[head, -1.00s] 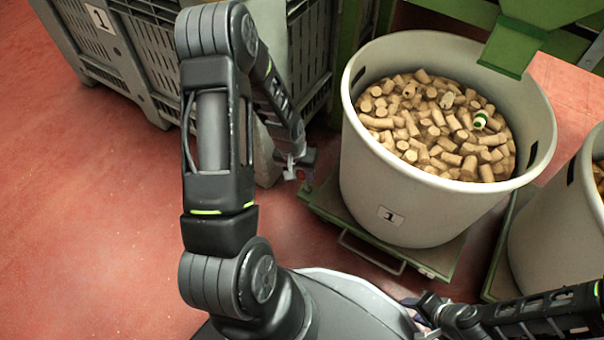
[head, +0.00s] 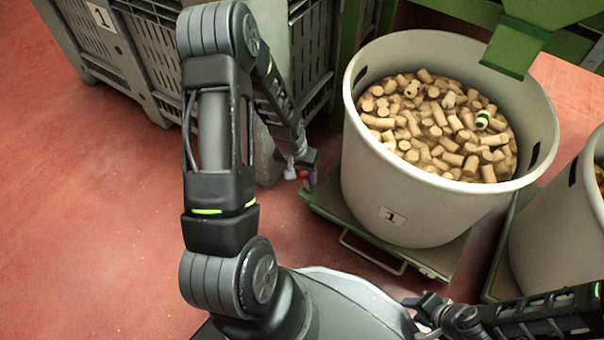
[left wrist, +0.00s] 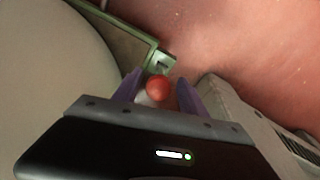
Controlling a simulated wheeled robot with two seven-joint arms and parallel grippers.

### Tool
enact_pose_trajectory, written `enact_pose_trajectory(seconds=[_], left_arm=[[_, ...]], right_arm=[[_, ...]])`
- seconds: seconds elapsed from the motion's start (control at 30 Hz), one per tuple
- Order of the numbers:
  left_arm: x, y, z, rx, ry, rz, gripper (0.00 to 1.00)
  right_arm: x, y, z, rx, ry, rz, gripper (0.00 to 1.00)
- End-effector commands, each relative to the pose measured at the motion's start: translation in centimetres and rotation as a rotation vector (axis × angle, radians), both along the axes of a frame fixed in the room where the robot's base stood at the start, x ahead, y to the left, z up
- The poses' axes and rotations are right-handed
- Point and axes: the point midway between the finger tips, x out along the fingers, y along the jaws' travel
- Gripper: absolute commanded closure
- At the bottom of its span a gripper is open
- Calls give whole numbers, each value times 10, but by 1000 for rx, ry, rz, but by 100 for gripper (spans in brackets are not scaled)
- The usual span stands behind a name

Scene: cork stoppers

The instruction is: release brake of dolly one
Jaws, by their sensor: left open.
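Dolly one is the low green platform (head: 330,208) under the pale bin marked 1 (head: 392,216). Its green frame also shows in the left wrist view (left wrist: 128,30). A red ball knob (left wrist: 157,88), which looks like the brake handle, sits near the dolly's left corner. In the left wrist view it lies between the two purple fingers of my left gripper (left wrist: 158,92), with gaps on both sides. My left gripper (head: 303,176) is open around the knob. My right gripper (head: 418,306) is low at the front, and its fingers are too small to read.
The bin holds many corks (head: 430,130) under a green chute (head: 515,50). A second pale bin (head: 560,225) stands to the right. A grey crate marked 1 (head: 120,50) stands close behind my left arm. The red floor (head: 90,220) at left is clear.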

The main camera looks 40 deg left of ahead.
Motion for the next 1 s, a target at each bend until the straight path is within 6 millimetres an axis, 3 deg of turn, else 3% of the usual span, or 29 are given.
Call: enact_pose_trajectory(seconds=[0.17,0.6,0.93,1.0], left_arm=[[-1,1,12,1,-2,0,50],[-11,6,74,0,-1,1,50],[-13,6,76,0,1,0,50],[-12,5,77,0,-1,-3,56]], right_arm=[[-1,0,7,0,2,1,64],[-5,-1,36,3,14,7,64],[-6,-1,36,3,17,8,64],[-6,-1,37,3,17,8,64]])
